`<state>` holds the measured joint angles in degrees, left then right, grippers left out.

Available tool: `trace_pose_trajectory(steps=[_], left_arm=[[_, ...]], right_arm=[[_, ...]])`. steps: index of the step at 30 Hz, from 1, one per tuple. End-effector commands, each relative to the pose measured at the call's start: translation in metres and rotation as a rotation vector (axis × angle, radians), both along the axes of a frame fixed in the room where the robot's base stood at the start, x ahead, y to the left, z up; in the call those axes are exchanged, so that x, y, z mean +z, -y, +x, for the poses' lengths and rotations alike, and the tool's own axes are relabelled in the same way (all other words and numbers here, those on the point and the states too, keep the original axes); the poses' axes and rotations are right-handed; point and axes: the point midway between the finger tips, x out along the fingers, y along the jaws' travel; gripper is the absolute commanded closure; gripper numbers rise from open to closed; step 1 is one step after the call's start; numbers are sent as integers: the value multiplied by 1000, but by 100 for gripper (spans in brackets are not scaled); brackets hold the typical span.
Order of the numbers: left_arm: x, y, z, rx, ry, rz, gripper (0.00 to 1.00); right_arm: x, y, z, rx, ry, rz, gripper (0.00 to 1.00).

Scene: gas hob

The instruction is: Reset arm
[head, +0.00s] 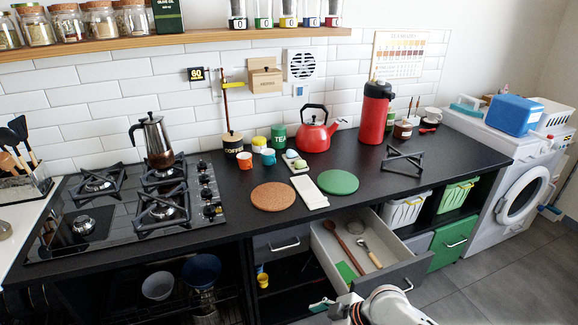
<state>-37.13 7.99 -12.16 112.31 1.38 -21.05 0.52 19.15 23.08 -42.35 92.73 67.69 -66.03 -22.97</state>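A white, rounded part of my own arm (385,305) shows at the bottom edge, right of centre, in front of the open drawer. I take it to be my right arm. Its fingertips are not clear, so I cannot tell whether that gripper is open or shut. No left arm or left gripper shows. The open drawer (325,244) holds a brown wooden spoon (345,246), a wooden-handled utensil (370,254) and a green flat item (346,271).
The black worktop holds a hob with a moka pot (155,142), a red kettle (314,132), a red flask (374,114), cork (273,196) and green (338,182) round mats, and a loose pan support (403,160). The pulled-out drawer juts toward me beside my arm.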

Motion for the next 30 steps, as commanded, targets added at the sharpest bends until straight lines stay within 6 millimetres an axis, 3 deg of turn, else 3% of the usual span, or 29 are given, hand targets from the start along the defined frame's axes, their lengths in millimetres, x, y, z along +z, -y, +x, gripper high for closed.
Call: trace_pose_trajectory(steps=[4, 8, 14, 21, 25, 30], left_arm=[[-1, 0, -1, 0, -3, 0, 18], [-1, 0, -1, 0, -3, 0, 18], [-1, 0, -1, -1, -2, 0, 18], [1, 0, 0, 0, 2, -1, 18], [2, 0, 0, 0, 3, -1, 18], [2, 0, 0, 0, 3, -1, 18]], right_arm=[[-19, -5, -25, -191, 11, 86, 25], [-29, 6, -43, -363, 35, 140, 25], [-40, 47, -78, -618, 85, 191, 25], [-42, 110, -131, -845, 165, 191, 25], [-39, 132, -150, -900, 198, 180, 25], [-37, 142, -158, -921, 215, 174, 25]])
